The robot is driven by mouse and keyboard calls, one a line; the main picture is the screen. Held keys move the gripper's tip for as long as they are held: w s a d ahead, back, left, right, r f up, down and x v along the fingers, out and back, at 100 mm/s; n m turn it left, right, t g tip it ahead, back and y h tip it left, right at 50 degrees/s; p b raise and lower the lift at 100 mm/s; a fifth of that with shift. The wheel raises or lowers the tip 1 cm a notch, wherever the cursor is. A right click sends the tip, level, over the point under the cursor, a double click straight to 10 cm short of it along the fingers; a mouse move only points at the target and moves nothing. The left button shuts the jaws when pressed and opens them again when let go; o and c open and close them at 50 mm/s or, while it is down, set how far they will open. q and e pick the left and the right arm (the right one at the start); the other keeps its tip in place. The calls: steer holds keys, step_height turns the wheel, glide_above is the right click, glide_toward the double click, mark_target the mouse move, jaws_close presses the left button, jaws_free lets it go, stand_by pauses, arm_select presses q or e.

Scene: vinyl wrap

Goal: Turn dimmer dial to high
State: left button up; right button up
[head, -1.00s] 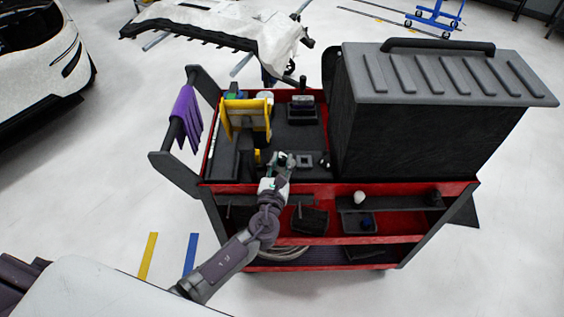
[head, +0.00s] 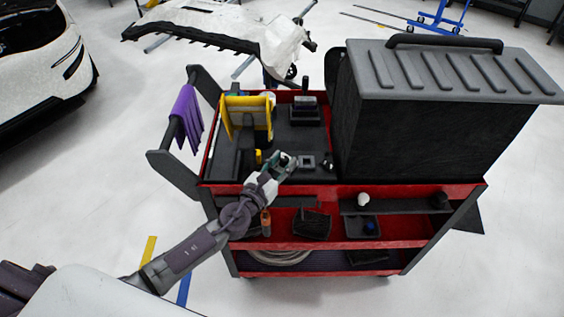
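My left gripper (head: 286,161) is over the front part of the cart's top tray, with its fingers pointing up and to the right. It is too small to tell whether its fingers are open or shut. A small grey square piece (head: 305,162) lies just right of the fingertips. A small dark knob-like piece (head: 327,164) stands further right, close to the black case. I cannot tell for certain which of these is the dimmer dial, or where it is set. I cannot tell whether the gripper touches anything. My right gripper is out of view.
The red and black cart (head: 400,190) carries a large black case (head: 430,120) with a grey lid, right of the gripper. A yellow holder (head: 247,113) stands behind left. Purple cloths (head: 187,113) hang from the left handle. Lower shelves hold small items. Floor at left is open.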

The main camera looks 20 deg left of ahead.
arm_select(q)
steer(key=shift+s, duration=0.15)
steer(key=v, duration=1.1)
steer(key=shift+s+a, duration=0.2)
steer(key=shift+s, duration=0.15)
